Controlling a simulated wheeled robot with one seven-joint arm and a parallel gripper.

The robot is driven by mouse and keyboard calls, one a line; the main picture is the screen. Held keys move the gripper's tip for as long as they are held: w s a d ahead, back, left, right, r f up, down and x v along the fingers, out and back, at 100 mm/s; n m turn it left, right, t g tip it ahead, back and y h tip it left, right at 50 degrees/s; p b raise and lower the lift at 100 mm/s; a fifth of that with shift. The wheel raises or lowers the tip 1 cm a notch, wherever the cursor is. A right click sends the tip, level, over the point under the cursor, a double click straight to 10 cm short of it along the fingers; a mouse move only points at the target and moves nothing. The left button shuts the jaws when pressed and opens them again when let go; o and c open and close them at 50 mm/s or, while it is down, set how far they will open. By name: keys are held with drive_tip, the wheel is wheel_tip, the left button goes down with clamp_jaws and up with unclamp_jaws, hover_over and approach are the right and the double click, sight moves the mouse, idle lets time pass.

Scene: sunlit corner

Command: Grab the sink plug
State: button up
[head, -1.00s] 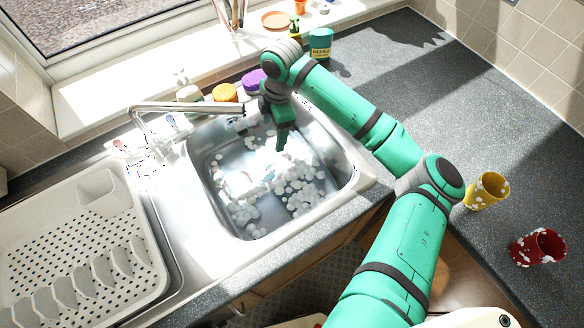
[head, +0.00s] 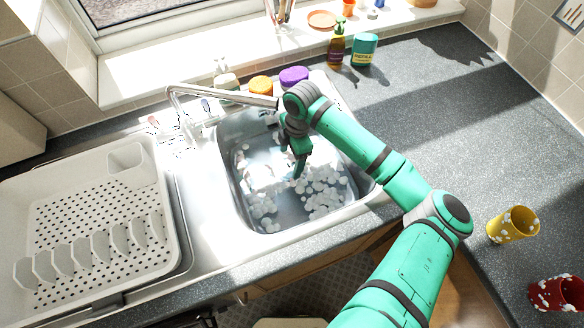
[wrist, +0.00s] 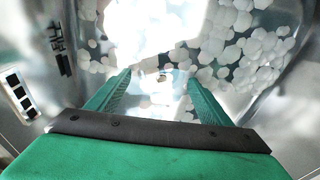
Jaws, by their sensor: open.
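The metal sink (head: 236,190) holds water and clumps of white foam (head: 325,195). My gripper (head: 298,172) reaches down into the sink, and its green fingers point downward. In the wrist view, my gripper (wrist: 158,80) is open, with a clear gap between the fingers and foam beyond them. A small dark spot shows between the fingertips, too small and blurred to identify. I cannot pick out the sink plug for certain; foam and bright glare hide much of the basin floor.
The tap (head: 225,96) reaches over the sink's back left, close to my wrist. A white dish rack (head: 95,215) stands left. Purple (head: 294,76) and orange (head: 261,85) items and bottles stand behind.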

sight(289, 164)
drive_tip(key=f, duration=0.3)
drive_tip(key=shift+a+f, duration=0.2)
drive_tip(key=shift+d+f, duration=0.1)
drive_tip(key=shift+d, duration=0.25)
drive_tip(key=shift+a, duration=0.45)
drive_tip(key=c, duration=0.6)
drive_tip(key=shift+s+a, duration=0.1)
drive_tip(key=c, duration=0.6)
drive_tip(key=shift+o, duration=0.2)
drive_tip(key=shift+d, duration=0.2)
